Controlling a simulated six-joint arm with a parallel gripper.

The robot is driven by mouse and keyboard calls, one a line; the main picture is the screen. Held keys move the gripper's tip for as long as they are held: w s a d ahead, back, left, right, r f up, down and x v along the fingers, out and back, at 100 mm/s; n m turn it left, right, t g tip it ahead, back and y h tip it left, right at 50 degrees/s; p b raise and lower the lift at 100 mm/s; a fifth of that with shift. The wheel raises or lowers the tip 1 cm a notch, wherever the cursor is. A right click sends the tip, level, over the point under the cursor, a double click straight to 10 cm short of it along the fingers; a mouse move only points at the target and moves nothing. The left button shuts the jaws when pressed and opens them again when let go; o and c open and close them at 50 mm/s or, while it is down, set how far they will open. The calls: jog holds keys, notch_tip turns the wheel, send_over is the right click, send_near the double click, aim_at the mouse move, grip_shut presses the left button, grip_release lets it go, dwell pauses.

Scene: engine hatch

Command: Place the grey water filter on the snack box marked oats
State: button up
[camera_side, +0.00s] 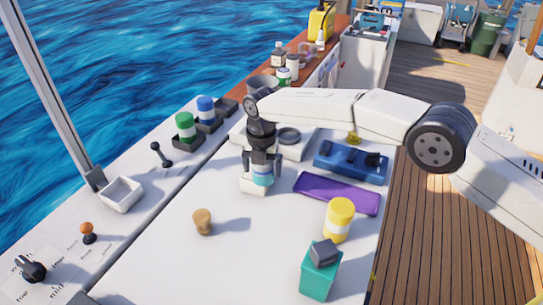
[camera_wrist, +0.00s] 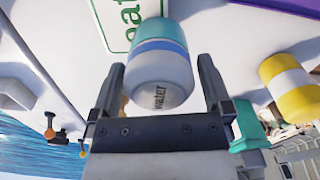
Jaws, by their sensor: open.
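The water filter (camera_wrist: 160,70) is a grey cylinder with blue and teal bands and the word "water". In the side view the filter (camera_side: 262,175) stands upright under my gripper (camera_side: 262,164). A white snack box (camera_side: 250,187) lies low beneath it. In the wrist view the box (camera_wrist: 118,28) has a green border and partly hidden lettering reading "at". The filter covers part of the box and appears to stand on it; the contact is hidden. My gripper's fingers are open on either side of the filter, with gaps visible in the wrist view.
A brown stopper-shaped piece (camera_side: 202,221) stands left of the box. A purple tray (camera_side: 337,193), a blue case (camera_side: 350,162), a yellow canister (camera_side: 338,219) and a teal box (camera_side: 319,275) are to the right. The counter between the stopper and the teal box is clear.

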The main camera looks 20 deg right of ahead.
notch_tip(320, 180, up, 12)
jog(key=shift+f, duration=0.1)
dwell(0.5)
jog(key=shift+d, duration=0.1)
dwell(0.4)
jog(key=shift+w+d+m, duration=0.1)
jog(key=shift+d+m, duration=0.5)
jog(key=s+d+f+m+t, duration=0.1)
jog(key=s+d+m, duration=0.3)
jog(key=d+m, duration=0.4)
jog(key=s+d+m, duration=0.4)
jog(key=d+m, duration=0.3)
jog(key=d, duration=0.2)
jog(key=s+d+f+m, duration=0.1)
jog(key=s+d+m, duration=0.2)
jog(key=s, duration=0.4)
jog(key=s+d+f+m+t, duration=0.1)
jog(key=s+d+f+m, duration=0.1)
jog(key=s+d+m, duration=0.2)
jog(key=s+d+f+m, duration=0.2)
jog(key=s+m, duration=0.4)
jog(key=s, duration=0.4)
jog(key=shift+s+d+f+t, duration=0.2)
jog(key=shift+d+t, duration=0.1)
jog(key=shift+d, duration=0.6)
